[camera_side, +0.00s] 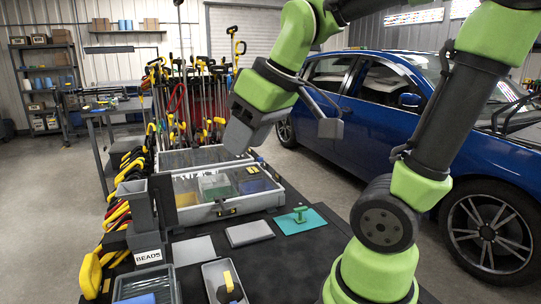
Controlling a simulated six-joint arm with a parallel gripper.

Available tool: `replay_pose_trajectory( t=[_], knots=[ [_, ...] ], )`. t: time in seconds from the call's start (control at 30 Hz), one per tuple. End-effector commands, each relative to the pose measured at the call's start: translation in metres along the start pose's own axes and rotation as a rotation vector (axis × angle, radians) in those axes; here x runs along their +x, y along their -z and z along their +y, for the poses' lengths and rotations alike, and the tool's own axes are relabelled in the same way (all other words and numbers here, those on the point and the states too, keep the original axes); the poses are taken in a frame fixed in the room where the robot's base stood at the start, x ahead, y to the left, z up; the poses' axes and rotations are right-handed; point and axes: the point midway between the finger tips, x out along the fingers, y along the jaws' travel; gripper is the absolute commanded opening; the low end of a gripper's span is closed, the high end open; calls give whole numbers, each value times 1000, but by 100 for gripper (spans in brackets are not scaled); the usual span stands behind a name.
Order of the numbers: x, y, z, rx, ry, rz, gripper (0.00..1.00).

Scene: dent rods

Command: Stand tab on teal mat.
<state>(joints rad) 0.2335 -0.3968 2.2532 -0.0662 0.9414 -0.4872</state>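The mat lies flat on the dark bench top in the middle right. My gripper (285,132) is high above the bench, up and slightly left of the tab and well clear of it. Its grey fingers look spread apart, with nothing seen between them.
A grey flat block (250,233) lies left of the mat, with a grey plate (193,251) further left. A clear divided case (221,190) stands behind them. A grey tray (224,283) holding a yellow and black tool and a "BEADS" label (148,256) are at front left.

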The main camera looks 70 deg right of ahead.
Motion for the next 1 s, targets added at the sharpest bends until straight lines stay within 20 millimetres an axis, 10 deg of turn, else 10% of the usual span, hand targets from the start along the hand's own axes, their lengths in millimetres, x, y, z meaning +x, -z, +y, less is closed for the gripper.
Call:
replay_pose_trajectory(
  t=[0.3,1.0],
  knots=[
    [-20,-56,-46,277,164,90,38],
    [-21,-59,-48,301,173,91,38]
  ],
)
